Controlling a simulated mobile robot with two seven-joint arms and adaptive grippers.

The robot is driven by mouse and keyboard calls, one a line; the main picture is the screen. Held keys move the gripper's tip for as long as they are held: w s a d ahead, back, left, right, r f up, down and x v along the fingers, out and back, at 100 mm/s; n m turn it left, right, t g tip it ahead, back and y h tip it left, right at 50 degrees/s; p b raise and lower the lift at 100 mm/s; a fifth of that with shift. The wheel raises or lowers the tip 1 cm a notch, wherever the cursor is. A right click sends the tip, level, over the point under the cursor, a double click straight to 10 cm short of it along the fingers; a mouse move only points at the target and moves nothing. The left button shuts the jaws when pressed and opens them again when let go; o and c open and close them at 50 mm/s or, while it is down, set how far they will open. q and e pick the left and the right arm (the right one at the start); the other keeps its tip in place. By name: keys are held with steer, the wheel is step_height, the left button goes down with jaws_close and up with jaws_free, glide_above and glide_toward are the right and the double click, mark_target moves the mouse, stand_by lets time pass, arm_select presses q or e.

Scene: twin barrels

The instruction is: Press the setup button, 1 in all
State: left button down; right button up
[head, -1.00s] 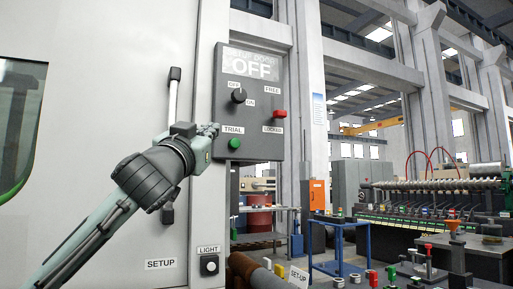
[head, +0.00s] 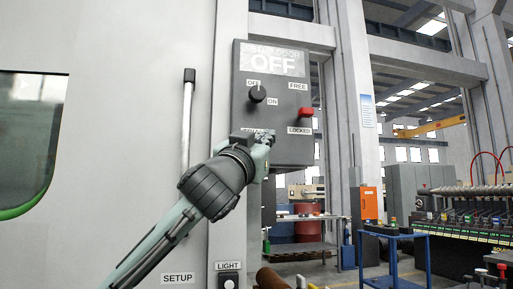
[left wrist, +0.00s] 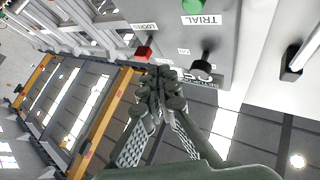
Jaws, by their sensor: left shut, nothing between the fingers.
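A "SETUP" label (head: 178,279) shows on the pale machine wall at the bottom of the head view. Any button below it is outside the frame. My left gripper (head: 268,138) is shut and empty in front of the panel's lower left, hiding the green button there. In the left wrist view my left gripper (left wrist: 160,80) overlaps the panel near the knob (left wrist: 203,66); the green TRIAL button (left wrist: 192,5) is at the top. I cannot tell whether it touches the panel.
A "LIGHT" label (head: 228,266) with a button (head: 228,283) sits at the bottom edge. A vertical door handle (head: 187,120) stands left of the panel. A blue stand (head: 393,238) and workshop machines are at the right.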

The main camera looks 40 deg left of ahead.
arm_select(q)
steer(key=w+a, duration=0.5)
steer(key=a, duration=0.1)
steer(key=shift+w+a, duration=0.35)
steer(key=shift+w, duration=0.05)
steer(key=shift+w+a, duration=0.1)
stand_by(1.3)
steer(key=shift+w+a, duration=0.15)
steer(key=shift+a, duration=0.05)
steer(key=shift+w+a, duration=0.45)
steer(key=shift+a, duration=0.05)
stand_by(1.0)
steer(key=shift+d, duration=0.1)
steer(key=shift+s+d, duration=0.7)
steer(key=shift+s+d, duration=1.6)
steer(key=shift+d, duration=0.3)
